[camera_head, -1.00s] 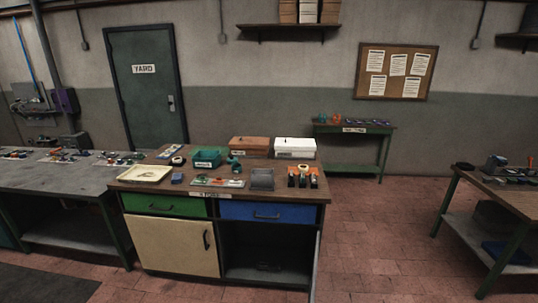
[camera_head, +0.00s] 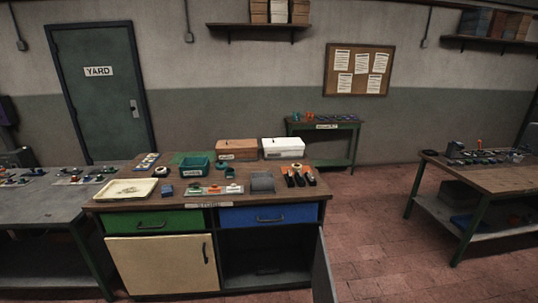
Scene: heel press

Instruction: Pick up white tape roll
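A small whitish ring with a dark middle (camera_head: 161,171), which looks like a tape roll, lies on the left part of the wooden top of the storage bench (camera_head: 260,200), behind the cream tray (camera_head: 125,190) and left of the teal bin (camera_head: 195,167). A second pale round thing (camera_head: 297,167) sits behind the black and orange tools at the right end of the top. It is too small to tell whether it is a tape roll. Neither of my grippers shows in the view.
A brown box (camera_head: 237,150) and a white box (camera_head: 284,148) stand along the bench's back. A cabinet door (camera_head: 323,268) stands open at its front right. A grey bench (camera_head: 35,208) adjoins at left. Red floor (camera_head: 375,225) is clear toward the right bench (camera_head: 485,178).

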